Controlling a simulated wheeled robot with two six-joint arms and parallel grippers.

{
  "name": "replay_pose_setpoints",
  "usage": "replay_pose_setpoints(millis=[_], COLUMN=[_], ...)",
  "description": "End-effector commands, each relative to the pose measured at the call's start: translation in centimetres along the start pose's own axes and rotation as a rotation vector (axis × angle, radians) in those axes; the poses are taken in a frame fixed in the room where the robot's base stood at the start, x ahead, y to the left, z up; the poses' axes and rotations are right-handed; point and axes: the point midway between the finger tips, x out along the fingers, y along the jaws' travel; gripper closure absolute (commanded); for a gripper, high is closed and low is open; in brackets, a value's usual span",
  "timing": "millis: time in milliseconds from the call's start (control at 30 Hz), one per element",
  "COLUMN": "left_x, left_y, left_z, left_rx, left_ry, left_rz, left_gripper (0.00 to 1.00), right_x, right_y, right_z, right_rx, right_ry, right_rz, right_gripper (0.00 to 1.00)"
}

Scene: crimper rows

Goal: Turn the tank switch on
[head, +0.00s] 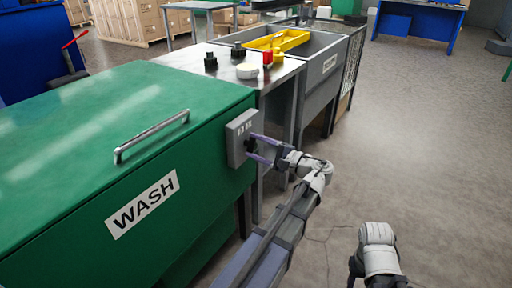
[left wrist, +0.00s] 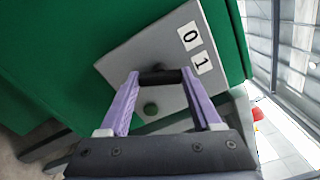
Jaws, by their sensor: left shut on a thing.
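The green tank (head: 80,130) with a WASH label (head: 143,204) fills the left of the head view. A grey switch box (head: 237,132) sits on its right end; its plate also shows in the left wrist view (left wrist: 150,48). I cannot tell which label the knob points to. My right gripper is not in view.
Beyond the tank, a metal table (head: 285,76) holds black knobbed items, a white round item (head: 247,71) and a red item (head: 267,58). A yellow tray (head: 280,40) lies over a grey sink (head: 318,75). The floor (head: 430,130) at right is clear.

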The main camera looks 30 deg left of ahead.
Motion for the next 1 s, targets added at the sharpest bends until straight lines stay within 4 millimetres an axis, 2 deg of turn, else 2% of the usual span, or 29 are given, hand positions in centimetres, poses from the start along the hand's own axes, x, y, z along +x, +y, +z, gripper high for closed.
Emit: replay_pose_setpoints(millis=[300, 800, 833, 1000], left_x=[-0.05, -0.05, -0.06, -0.04], left_y=[0.06, 0.07, 0.07, 0.04], left_z=[-0.02, -0.02, -0.02, -0.01], left_rx=[0.091, 0.106, 0.106, 0.105], left_ry=[0.001, 0.001, 0.001, 0.001], left_rz=[0.002, 0.002, 0.002, 0.001], left_gripper=[0.91, 0.91, 0.32, 0.13], right_x=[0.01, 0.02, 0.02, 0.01], right_y=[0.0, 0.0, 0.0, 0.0], right_z=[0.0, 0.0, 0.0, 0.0], right_rx=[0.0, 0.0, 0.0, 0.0], right_ry=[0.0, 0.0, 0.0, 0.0], right_rz=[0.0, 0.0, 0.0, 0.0], right_gripper=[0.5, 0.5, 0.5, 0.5])
